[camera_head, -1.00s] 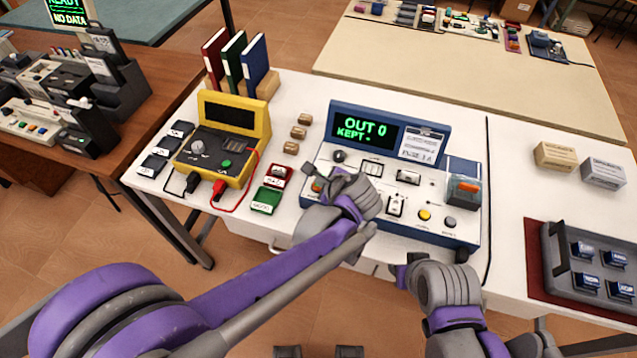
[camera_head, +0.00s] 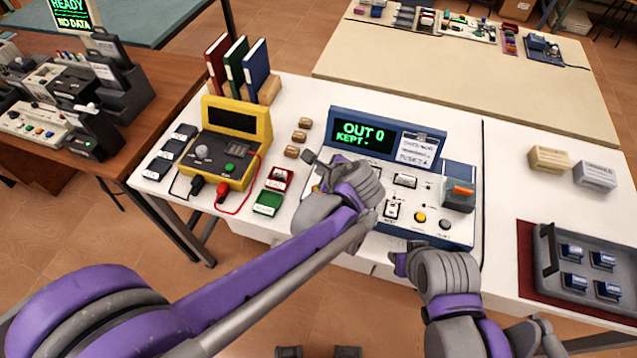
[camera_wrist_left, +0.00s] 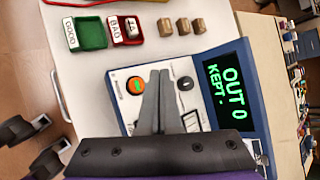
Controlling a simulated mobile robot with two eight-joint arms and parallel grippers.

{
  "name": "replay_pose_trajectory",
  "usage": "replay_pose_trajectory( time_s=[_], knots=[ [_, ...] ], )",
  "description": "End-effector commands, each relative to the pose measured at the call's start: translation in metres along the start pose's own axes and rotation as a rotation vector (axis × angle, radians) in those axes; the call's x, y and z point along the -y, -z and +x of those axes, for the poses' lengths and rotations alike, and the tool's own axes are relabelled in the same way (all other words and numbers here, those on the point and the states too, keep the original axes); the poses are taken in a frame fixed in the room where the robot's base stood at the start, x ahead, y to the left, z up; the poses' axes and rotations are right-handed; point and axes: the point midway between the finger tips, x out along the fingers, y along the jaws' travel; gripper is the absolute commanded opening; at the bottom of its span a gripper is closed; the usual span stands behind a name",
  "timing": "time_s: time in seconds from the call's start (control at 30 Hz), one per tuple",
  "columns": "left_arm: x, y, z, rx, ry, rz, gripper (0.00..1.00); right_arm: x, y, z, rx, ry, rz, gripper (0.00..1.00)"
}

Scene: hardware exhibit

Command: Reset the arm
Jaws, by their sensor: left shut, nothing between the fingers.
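My left gripper (camera_head: 312,160) is shut and empty, above the left part of the blue test console (camera_head: 461,170). Its closed fingers (camera_wrist_left: 158,103) also show in the left wrist view, over the console's white panel between an orange-and-green round button (camera_wrist_left: 135,86) and a dark knob (camera_wrist_left: 185,83). I cannot tell whether the fingertips touch the panel. The console's screen (camera_head: 366,133) reads "OUT 0" and "KEPT -". My right gripper (camera_head: 400,262) is at the table's front edge, below the console. Whether it is open or shut does not show clearly.
A yellow meter (camera_head: 264,125) with red and black leads stands left of the console. Red (camera_head: 279,178) and green (camera_head: 267,203) trays and several small tan blocks (camera_head: 298,137) lie between them. A dark rack (camera_head: 545,270) with blue parts is at right.

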Motion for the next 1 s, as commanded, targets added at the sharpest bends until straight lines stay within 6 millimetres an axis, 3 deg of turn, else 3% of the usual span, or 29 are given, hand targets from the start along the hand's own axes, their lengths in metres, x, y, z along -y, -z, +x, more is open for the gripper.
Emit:
replay_pose_trajectory(
  time_s=[0.27,0.43,0.57,0.7,0.9,1.0],
  knots=[
    [-0.001,-0.001,0.0,-0.001,-0.001,-0.004,0.0,0.0,0.0,0.0,0.0,0.0,0.0,0.36],
    [-0.024,-0.027,-0.002,-0.027,-0.048,-0.164,0.0,0.0,0.0,0.0,0.0,0.0,0.0,0.36],
    [-0.072,-0.067,-0.01,-0.068,-0.138,-0.492,0.0,0.0,0.0,0.0,0.0,0.0,0.0,0.36],
    [-0.132,-0.1,-0.028,-0.102,-0.245,-0.928,0.0,0.0,0.0,0.0,0.0,0.0,0.0,0.36],
    [-0.205,-0.115,-0.054,-0.119,-0.373,-1.527,0.0,0.0,0.0,0.0,0.0,0.0,0.0,0.36],
    [-0.228,-0.114,-0.063,-0.122,-0.415,-1.752,0.0,0.0,0.0,0.0,0.0,0.0,0.0,0.36]
  ],
)
